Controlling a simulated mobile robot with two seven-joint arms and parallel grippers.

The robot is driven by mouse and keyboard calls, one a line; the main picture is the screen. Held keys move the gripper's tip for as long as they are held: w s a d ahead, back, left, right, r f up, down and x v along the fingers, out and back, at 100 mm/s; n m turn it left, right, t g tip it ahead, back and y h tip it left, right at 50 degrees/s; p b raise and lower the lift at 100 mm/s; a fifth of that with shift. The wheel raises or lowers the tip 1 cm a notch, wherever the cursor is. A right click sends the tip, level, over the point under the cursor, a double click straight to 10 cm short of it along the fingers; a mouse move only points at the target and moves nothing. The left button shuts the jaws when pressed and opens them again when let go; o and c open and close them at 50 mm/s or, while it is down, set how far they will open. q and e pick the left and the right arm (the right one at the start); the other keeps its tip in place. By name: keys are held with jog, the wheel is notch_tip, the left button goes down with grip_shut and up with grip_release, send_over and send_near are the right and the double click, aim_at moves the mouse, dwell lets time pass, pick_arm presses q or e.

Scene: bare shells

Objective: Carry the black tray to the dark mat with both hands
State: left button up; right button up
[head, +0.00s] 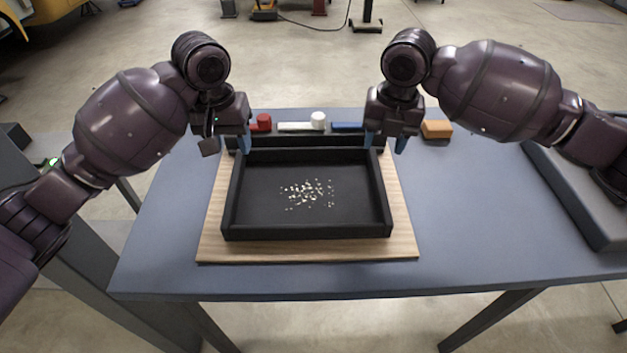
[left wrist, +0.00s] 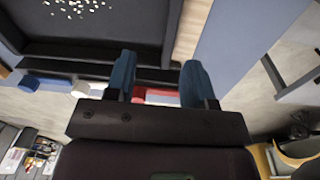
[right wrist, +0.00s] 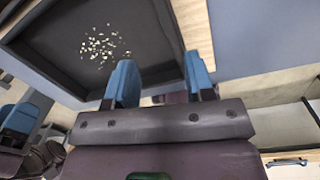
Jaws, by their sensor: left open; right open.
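The black tray (head: 306,233) is a shallow open box, lying flat on a wooden board (head: 222,250). Small pale bits (head: 308,192) are scattered on its floor. My left gripper (head: 234,145) is open at the tray's far left corner. My right gripper (head: 386,145) is open at its far right corner. The left wrist view shows open blue fingers (left wrist: 158,82) by the tray's corner; the right wrist view shows the same (right wrist: 160,82). I cannot tell whether any finger touches the tray. I cannot make out the dark mat for certain.
Behind the tray stand a red piece (head: 263,121), a white cylinder (head: 318,120), a blue block (head: 347,127) and an orange block (head: 437,129). A thick grey slab with a dark side (head: 577,190) lies at the right. The blue-grey table (head: 470,220) is clear between.

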aim_at(233, 183)
pick_arm(q)
jog(key=shift+s+a+n+g+y, duration=0.3)
jog(key=shift+s+a+n, duration=0.25)
jog(key=shift+s, duration=0.1)
pick_arm(e)
jog(key=n, duration=0.1)
jog(key=s+n, duration=0.1)
jog(key=shift+s+d+r+n+h, duration=0.1)
jog(key=shift+d+n+h, duration=0.15)
jog(key=shift+n+h, duration=0.05)
pick_arm(q)
notch_tip(233, 183, down, 8)
jog(key=shift+f, duration=0.15)
pick_arm(e)
notch_tip(233, 183, down, 8)
jog(key=shift+f, duration=0.15)
pick_arm(q)
jog(key=shift+f, duration=1.2)
pick_arm(e)
jog(key=shift+f, duration=1.25)
pick_arm(q)
jog(key=shift+c, duration=0.5)
pick_arm(e)
jog(key=shift+c, duration=0.5)
pick_arm(q)
grip_shut()
pick_arm(e)
grip_shut()
